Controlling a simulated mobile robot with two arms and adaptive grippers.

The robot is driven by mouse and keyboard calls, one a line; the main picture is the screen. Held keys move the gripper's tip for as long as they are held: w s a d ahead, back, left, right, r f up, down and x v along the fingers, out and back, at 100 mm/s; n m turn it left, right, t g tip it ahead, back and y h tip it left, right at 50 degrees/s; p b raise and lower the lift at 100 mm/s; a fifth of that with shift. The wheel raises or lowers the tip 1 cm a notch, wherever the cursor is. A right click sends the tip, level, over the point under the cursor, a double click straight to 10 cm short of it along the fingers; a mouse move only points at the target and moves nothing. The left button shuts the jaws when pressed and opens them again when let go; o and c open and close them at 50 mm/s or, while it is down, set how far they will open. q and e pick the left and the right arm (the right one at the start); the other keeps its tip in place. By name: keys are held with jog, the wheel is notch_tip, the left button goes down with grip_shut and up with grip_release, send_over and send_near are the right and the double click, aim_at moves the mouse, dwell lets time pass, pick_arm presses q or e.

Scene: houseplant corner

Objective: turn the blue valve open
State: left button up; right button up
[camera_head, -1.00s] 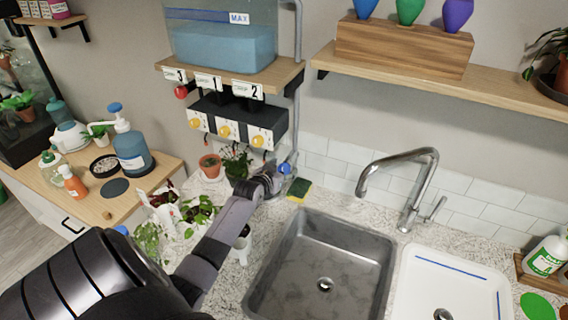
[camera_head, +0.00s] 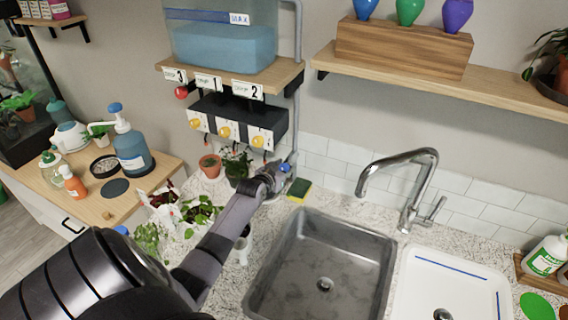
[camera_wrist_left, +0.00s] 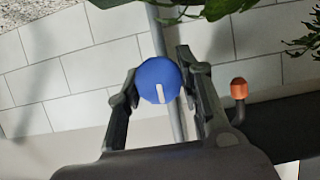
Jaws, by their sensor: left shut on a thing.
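The blue valve (camera_wrist_left: 158,80) is a round knob with a white mark, on a grey pipe (camera_wrist_left: 160,40) against the tiled wall. In the left wrist view it sits between the two fingers of my left gripper (camera_wrist_left: 152,88), which is shut on it. The white mark points roughly along the pipe, slightly tilted. In the head view the valve (camera_head: 286,168) shows as a small blue spot at the tip of my left gripper (camera_head: 276,176), low on the pipe behind the counter. My right gripper is not in view.
A yellow and green sponge (camera_head: 299,189) lies just right of the gripper. The sink (camera_head: 290,235) and chrome faucet (camera_head: 420,180) are further right. Potted plants (camera_head: 236,163) stand close on the left. An orange-capped fitting (camera_wrist_left: 239,88) is beside the fingers.

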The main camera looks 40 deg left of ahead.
pick_arm(q)
jog(key=c, duration=0.4)
